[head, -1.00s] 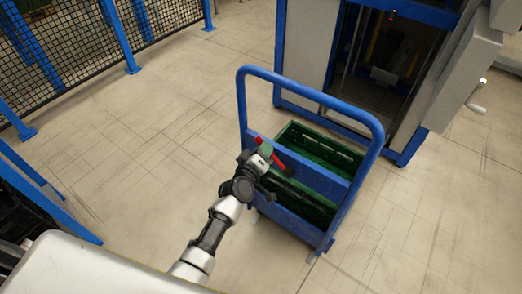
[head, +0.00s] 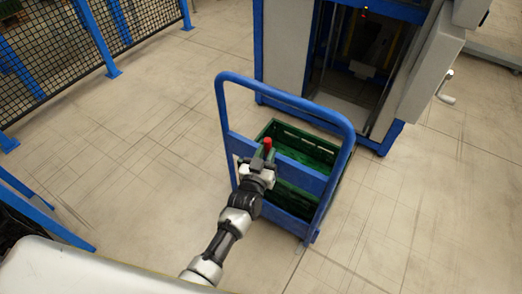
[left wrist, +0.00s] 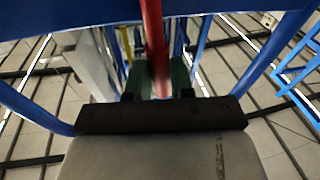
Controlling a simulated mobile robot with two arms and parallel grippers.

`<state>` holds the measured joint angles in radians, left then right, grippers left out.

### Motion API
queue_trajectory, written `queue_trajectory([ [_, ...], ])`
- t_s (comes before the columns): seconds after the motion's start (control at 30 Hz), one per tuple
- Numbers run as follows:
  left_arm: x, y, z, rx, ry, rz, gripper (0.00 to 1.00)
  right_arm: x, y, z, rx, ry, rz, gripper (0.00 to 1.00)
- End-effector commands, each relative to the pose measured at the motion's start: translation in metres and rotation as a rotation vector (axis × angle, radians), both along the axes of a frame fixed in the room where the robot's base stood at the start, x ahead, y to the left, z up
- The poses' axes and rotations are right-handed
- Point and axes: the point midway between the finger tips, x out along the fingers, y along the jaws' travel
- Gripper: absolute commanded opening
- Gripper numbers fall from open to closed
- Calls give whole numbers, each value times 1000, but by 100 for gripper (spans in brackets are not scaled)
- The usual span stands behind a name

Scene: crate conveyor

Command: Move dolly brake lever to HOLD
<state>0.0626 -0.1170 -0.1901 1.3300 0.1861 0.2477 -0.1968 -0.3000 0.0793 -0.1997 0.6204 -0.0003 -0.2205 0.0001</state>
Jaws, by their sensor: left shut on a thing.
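The blue dolly (head: 222,110) stands on the floor with its looped push handle towards me. Its red brake lever (head: 267,142) stands about upright at the dolly's blue crossbar (head: 305,178). My left gripper (head: 262,161) is at the lever and shut on it, with the red tip showing above the fingers. In the left wrist view the red lever (left wrist: 153,40) runs down between the two fingertips (left wrist: 156,92). The lever's lower end and any HOLD marking are hidden or too small to read. My right gripper is not in view.
Green crates (head: 290,135) sit on the dolly behind the crossbar. A blue and grey machine (head: 285,45) with a dark opening stands behind the dolly. A mesh fence (head: 60,45) with blue posts is at the upper left. Floor left and right of the dolly is clear.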

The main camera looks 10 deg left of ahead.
Motion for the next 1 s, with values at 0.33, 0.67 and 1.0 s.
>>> queue_trajectory([
  [0.33,-3,-7,0,93,-32,0,0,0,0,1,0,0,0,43],
  [0.67,-3,-8,-1,106,-37,-1,0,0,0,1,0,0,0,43],
  [1.0,-3,-8,-1,104,-36,-1,48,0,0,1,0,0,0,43],
])
